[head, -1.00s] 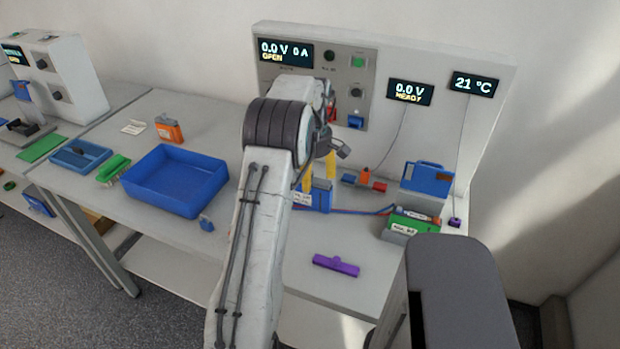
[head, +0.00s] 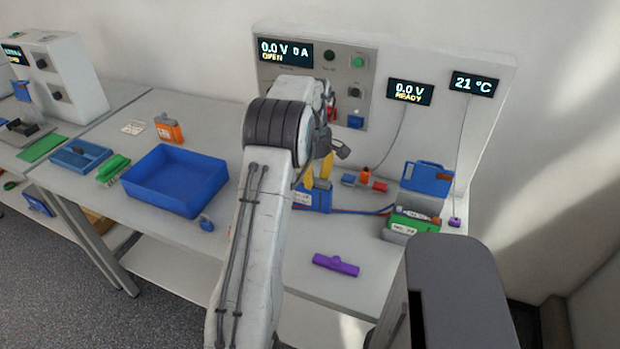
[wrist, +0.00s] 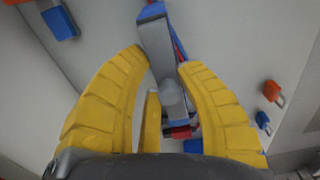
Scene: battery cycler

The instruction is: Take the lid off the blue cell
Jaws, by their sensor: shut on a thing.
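The blue cell (head: 317,201), a blue box with a white label, stands on the bench below my gripper, partly hidden by my arm. My gripper (head: 317,184) has its yellow fingers pointing down at the cell's top. Blue of the cell (wrist: 150,11) shows at the strip's far end. I see no clear gap between lid and cell, but the fingers hide part of it.
An empty-looking blue tray (head: 176,180) is left of my arm, with a blue padlock (head: 206,223) beside it. A purple bar (head: 335,265) lies in front on the bench. The cycler panel (head: 345,95) stands behind.

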